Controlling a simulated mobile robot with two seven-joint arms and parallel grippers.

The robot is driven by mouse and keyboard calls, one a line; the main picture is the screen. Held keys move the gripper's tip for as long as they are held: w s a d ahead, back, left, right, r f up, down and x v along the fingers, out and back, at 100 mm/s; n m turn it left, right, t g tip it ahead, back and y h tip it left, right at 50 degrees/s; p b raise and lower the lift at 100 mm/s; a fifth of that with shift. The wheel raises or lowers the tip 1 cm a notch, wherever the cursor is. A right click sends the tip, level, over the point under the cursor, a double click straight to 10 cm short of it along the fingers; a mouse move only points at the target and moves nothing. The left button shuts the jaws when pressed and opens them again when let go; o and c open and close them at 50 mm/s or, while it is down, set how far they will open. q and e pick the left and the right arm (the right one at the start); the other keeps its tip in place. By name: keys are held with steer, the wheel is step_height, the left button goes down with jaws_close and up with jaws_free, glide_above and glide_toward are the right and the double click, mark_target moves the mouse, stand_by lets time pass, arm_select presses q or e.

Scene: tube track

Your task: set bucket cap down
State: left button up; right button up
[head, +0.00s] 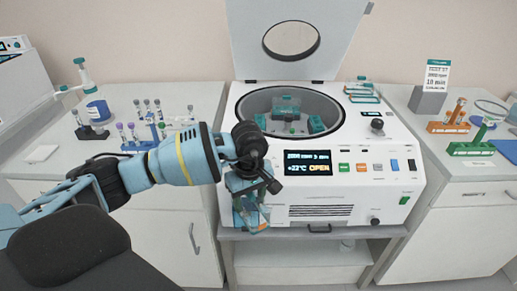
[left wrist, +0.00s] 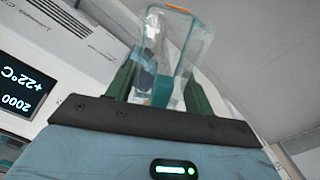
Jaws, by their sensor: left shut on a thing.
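A clear bucket cap (left wrist: 168,48) with a teal part and an orange edge sits between the green fingers of my left gripper (left wrist: 160,88) in the left wrist view. In the head view my left gripper (head: 246,190) is in front of the left front of the white centrifuge (head: 400,150), pointing down. It is shut on the cap (head: 254,216), which hangs tilted in front of the machine's front face. The centrifuge lid (head: 345,30) is up, and teal buckets (head: 316,124) show in its bowl. My right gripper is not in view.
Another clear, teal-edged piece (head: 362,90) lies on the centrifuge's back right top. The left bench holds tube racks (head: 140,144) and a blue container (head: 97,111). The right bench holds an orange rack (head: 448,127), a green rack (head: 470,149) and a grey block (head: 427,101).

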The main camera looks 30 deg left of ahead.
mark_target(249, 229)
arm_select(q)
steer(key=s+d+f+m, duration=0.2)
steer(key=s+m, duration=0.1)
steer(key=s+d+f+m, duration=0.1)
steer(key=s+f+m, duration=0.1)
steer(key=shift+s+d+p, duration=0.15)
steer(key=shift+s+p, duration=0.1)
steer(key=shift+p, duration=0.15)
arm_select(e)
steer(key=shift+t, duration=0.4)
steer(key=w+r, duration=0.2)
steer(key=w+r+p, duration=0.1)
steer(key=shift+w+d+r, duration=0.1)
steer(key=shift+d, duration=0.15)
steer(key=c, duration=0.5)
arm_select(q)
steer(key=s+d+f+m, duration=0.3)
steer(key=s+d+m, duration=0.1)
steer(key=s+m, duration=0.3)
steer(key=shift+s+d+f, duration=0.15)
steer(key=shift+s+d, duration=0.05)
steer(key=shift+s, duration=0.65)
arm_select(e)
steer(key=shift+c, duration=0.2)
